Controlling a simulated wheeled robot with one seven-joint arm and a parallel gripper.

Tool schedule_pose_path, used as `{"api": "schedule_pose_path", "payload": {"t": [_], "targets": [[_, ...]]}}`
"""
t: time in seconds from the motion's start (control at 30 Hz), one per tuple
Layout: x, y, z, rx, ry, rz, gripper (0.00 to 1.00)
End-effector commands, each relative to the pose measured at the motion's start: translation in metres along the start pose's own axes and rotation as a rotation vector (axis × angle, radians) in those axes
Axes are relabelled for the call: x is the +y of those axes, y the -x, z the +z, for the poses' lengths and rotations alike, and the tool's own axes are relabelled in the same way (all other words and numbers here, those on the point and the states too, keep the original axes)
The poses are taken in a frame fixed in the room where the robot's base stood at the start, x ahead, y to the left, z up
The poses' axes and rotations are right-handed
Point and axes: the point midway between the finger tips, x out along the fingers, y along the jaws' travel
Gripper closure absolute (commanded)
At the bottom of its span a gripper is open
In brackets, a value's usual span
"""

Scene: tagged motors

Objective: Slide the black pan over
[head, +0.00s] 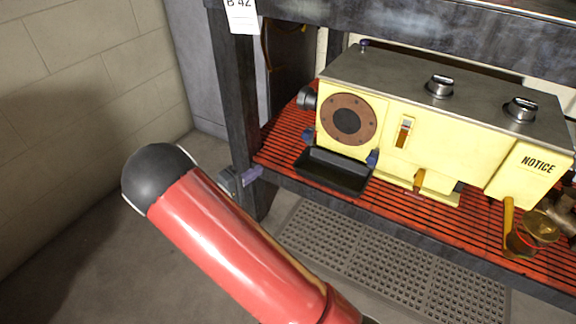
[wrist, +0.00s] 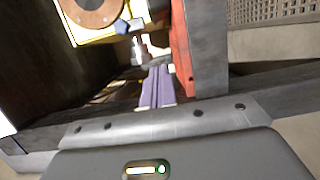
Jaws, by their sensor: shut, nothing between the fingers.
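The black pan (head: 333,172) is a shallow dark tray on the red slatted shelf. It sits at the front edge, below the round brown plate of the yellow machine (head: 455,140). My gripper (head: 256,173) is at the shelf's left front post, left of the pan and apart from it. Its purple fingers (wrist: 158,72) are together with nothing between them and point toward the shelf in the wrist view. I cannot make out the pan clearly in the wrist view. My red arm covers the lower middle of the head view.
The dark upright post (head: 238,105) stands close beside my gripper. The red shelf (head: 475,205) has a dark front rail. Brass parts (head: 538,228) lie at its right end. A grey perforated mat (head: 385,265) is on the floor below. A block wall (head: 90,70) is at left.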

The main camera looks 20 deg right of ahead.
Motion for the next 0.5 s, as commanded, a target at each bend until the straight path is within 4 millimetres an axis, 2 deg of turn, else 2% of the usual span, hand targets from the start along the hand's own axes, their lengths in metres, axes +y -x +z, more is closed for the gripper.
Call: {"api": "schedule_pose_path", "payload": {"t": [0.17,0.27,0.5], "targets": [[-0.005,-0.009,-0.005,0.021,0.000,0.022,1.00],[-0.004,-0.025,-0.004,0.018,0.000,0.022,1.00],[-0.004,-0.077,-0.005,0.017,0.002,0.020,1.00]]}}
